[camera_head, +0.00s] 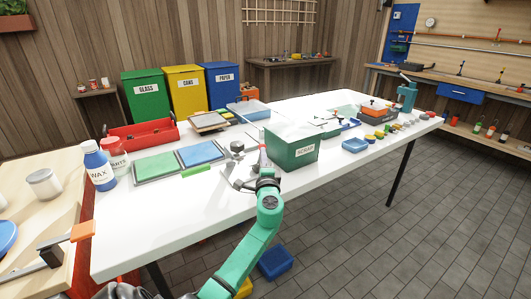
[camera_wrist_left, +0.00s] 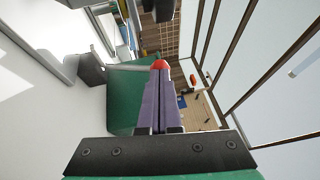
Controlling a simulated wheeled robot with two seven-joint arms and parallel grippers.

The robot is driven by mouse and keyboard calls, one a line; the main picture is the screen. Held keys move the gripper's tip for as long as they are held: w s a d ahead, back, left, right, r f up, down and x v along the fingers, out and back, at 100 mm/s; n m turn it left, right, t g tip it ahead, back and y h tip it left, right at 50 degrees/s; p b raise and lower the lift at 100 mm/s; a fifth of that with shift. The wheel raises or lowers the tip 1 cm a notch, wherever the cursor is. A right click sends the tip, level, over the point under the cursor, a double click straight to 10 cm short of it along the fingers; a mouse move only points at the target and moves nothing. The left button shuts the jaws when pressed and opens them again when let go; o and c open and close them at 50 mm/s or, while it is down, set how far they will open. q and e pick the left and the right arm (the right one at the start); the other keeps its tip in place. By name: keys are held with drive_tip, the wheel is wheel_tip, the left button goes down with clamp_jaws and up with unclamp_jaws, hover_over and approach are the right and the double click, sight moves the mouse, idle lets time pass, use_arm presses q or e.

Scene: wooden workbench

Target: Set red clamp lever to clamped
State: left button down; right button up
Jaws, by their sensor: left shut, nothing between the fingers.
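A grey metal fixture (camera_head: 236,149) stands on the white table, just left of my left gripper. The red tip of a lever (camera_wrist_left: 160,64) shows in the left wrist view, right at the ends of the fingers. My right gripper is not in view.
The green scrap bin (camera_head: 292,151) stands close to the right of my left gripper. Green and blue mats (camera_head: 201,152), a red tool tray (camera_head: 141,134) and a wax bottle (camera_head: 98,166) lie to the left. The table's front left (camera_head: 150,215) is clear.

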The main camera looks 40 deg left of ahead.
use_arm(q)
drive_tip(key=w+a+r+n+g+h+p, duration=0.2)
drive_tip(key=a+p, duration=0.5)
drive_tip(key=p, duration=1.1)
drive_tip(key=n+g+h, duration=0.1)
drive_tip(key=g+h, duration=0.1)
drive_tip(key=h, duration=0.1)
drive_tip(key=shift+w+a+r, duration=0.15)
drive_tip(key=shift+a+r, duration=0.2)
drive_tip(key=shift+a, duration=0.05)
drive_tip(key=shift+r, duration=0.1)
